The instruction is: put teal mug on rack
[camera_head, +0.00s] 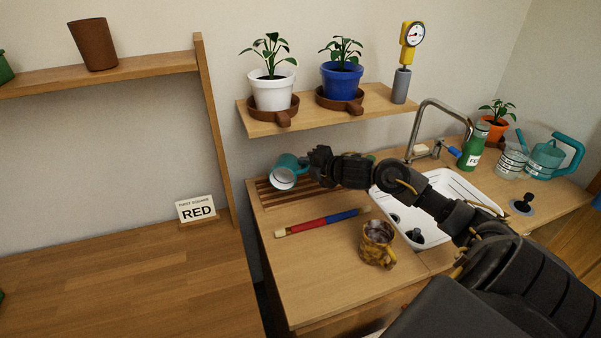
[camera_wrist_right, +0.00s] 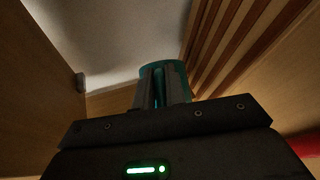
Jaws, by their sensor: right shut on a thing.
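The teal mug (camera_head: 289,170) is in my right gripper (camera_head: 311,160), tilted with its pale open mouth toward the camera. It is over the left end of the slatted wooden rack (camera_head: 270,197) on the counter; I cannot tell whether it touches the slats. In the right wrist view the teal mug (camera_wrist_right: 176,80) shows behind the shut fingers (camera_wrist_right: 162,88), and the rack slats (camera_wrist_right: 228,45) are at the upper right. My left gripper is not in either view.
A red and blue brush (camera_head: 322,222) and a brown patterned mug (camera_head: 377,245) are on the counter before the rack. A white sink (camera_head: 455,187) is to the right. A shelf (camera_head: 262,124) with potted plants hangs above. A wooden post (camera_head: 214,135) stands left.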

